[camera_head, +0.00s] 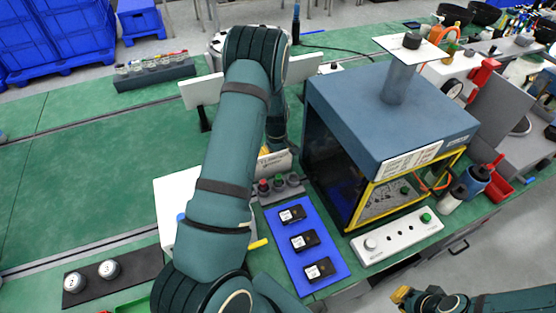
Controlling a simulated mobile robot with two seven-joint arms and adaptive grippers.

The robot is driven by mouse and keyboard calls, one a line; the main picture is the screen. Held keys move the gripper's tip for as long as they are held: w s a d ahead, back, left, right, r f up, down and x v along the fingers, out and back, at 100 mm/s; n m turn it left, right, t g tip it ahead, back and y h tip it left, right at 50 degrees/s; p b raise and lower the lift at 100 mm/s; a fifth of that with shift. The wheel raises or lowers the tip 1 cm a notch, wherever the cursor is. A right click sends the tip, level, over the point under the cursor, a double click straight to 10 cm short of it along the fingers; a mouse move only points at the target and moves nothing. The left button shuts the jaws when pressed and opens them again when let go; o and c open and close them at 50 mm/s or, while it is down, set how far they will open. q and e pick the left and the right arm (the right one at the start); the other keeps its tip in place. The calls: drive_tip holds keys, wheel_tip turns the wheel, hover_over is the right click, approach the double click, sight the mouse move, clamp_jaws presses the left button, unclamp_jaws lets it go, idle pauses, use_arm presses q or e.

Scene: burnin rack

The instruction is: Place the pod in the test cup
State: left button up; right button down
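Three black labelled modules (304,240) lie in a row on a blue mat (275,230). Two silver round pieces (109,269) sit on a dark plate (126,283) at the lower left. I cannot tell which piece is the pod, and I cannot make out the test cup for certain. My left arm crosses the middle and bends down at the back; its gripper is mostly hidden behind the arm, left of the blue-topped chamber. My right gripper (401,296) is at the lower right, off the bench front; its finger opening is unclear.
The blue-topped chamber (388,110) with a yellow-edged front stands right of centre. A white button panel (398,236) lies before it. Red and green knobs (278,186) stand by the mat. A dark rack (155,77) is at the back left. The green bench at left is largely clear.

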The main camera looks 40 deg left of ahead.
use_arm(q)
drive_tip(key=shift+f, duration=0.65)
drive_tip(key=shift+c, duration=0.4)
drive_tip(key=c, duration=1.2)
drive_tip(key=shift+r, duration=0.1)
wheel_tip(320, 180, up, 18)
drive_tip(key=shift+p, duration=0.9)
drive_tip(key=shift+c, duration=0.2)
drive_tip(key=shift+s, duration=0.1)
